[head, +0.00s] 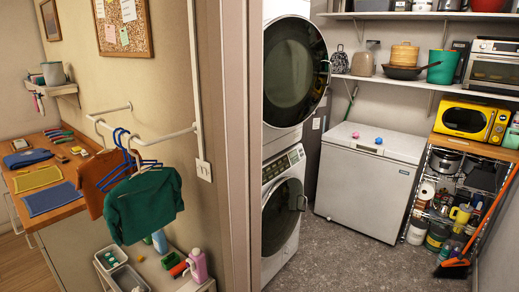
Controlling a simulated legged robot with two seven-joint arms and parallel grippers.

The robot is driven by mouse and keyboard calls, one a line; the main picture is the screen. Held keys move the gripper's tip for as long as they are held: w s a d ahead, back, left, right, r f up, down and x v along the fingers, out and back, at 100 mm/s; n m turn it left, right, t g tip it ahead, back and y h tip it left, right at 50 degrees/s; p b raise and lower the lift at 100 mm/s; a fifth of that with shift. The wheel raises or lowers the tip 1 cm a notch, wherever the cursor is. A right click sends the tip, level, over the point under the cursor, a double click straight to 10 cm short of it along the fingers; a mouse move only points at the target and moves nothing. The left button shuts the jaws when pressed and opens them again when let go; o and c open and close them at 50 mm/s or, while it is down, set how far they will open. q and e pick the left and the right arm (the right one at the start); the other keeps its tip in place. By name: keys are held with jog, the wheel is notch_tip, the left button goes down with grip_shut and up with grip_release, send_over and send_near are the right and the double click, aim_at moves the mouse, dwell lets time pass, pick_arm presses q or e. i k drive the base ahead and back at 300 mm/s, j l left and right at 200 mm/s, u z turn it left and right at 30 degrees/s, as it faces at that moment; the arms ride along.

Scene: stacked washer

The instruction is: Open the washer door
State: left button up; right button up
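A white stacked washer (266,172) stands in the middle of the head view, just beyond a door frame. Its lower unit has a control panel and a round dark door (282,217) with a handle (302,203) on its right side. This lower door looks shut. The upper unit has a larger round dark door (294,72), with a small handle at its right edge; it appears to stand out from the body. The door frame hides the left part of the stack. Neither of my grippers is in the view.
A door frame (236,150) stands left of the washer. Clothes hang on a wall rail (150,138) at left. A white chest freezer (365,190) and a wire rack with a yellow microwave (470,121) stand at right. The grey floor (345,260) before the washer is clear.

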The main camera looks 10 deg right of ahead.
aim_at(282, 204)
jog(key=i+l+z, duration=0.3)
jog(key=i+z, duration=0.15)
jog(key=i, duration=0.2)
jog(key=i+z, duration=0.5)
jog(key=i, duration=0.15)
jog(key=i+j+z, duration=0.15)
jog(key=i+z, duration=0.3)
jog(key=i, duration=0.2)
jog(key=i+l+u, duration=0.15)
jog(key=i, duration=0.45)
jog(key=i+l+u, duration=0.15)
jog(key=i, duration=0.45)
jog(key=u, duration=1.5)
jog(key=i+l+z, duration=0.55)
jog(key=z, duration=0.2)
